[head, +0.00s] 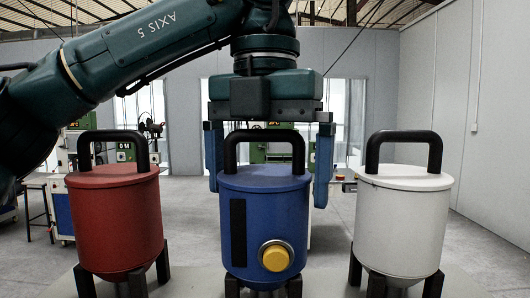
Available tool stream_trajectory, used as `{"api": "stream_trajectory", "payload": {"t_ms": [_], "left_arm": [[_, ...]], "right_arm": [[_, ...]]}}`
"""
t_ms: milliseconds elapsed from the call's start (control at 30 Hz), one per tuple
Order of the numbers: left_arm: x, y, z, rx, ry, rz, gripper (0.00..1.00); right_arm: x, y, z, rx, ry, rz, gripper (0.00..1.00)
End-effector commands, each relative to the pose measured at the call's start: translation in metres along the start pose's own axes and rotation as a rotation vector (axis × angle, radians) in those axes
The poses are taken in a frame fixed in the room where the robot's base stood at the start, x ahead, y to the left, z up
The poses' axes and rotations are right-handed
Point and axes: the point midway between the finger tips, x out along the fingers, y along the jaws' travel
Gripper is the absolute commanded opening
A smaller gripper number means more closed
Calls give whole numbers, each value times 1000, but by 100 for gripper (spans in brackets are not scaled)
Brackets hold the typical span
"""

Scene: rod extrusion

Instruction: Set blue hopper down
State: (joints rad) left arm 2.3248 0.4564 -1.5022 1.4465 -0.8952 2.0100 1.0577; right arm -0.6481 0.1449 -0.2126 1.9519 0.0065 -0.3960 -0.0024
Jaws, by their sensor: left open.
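The blue hopper (265,208) stands upright on short black legs on a light table, between the other two hoppers. It has a black handle on top, a dark strip and a yellow round part on its front. My left gripper (268,185) hangs above and around it, with its blue fingers apart, one on each side of the black handle. The fingers reach down to about the lid's height, apart from the handle. Whether they touch the hopper's body cannot be told. My right gripper is not in view.
A red hopper (115,222) stands close on the left and a white hopper (403,222) on the right, both with tall black handles. The light table (330,285) shows between them. Green machines stand farther back across open grey floor.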

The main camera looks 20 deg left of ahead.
Motion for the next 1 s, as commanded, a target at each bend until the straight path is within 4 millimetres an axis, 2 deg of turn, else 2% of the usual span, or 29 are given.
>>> {"api": "stream_trajectory", "payload": {"t_ms": [400, 700, 1000], "left_arm": [[-54, -1, 0, -5, -7, 3, 100], [-72, 0, 0, -1, -1, 1, 100], [-74, 0, 0, 0, -2, 0, 100]], "right_arm": [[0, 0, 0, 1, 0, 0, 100], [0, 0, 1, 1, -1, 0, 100], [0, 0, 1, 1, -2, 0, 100]]}}
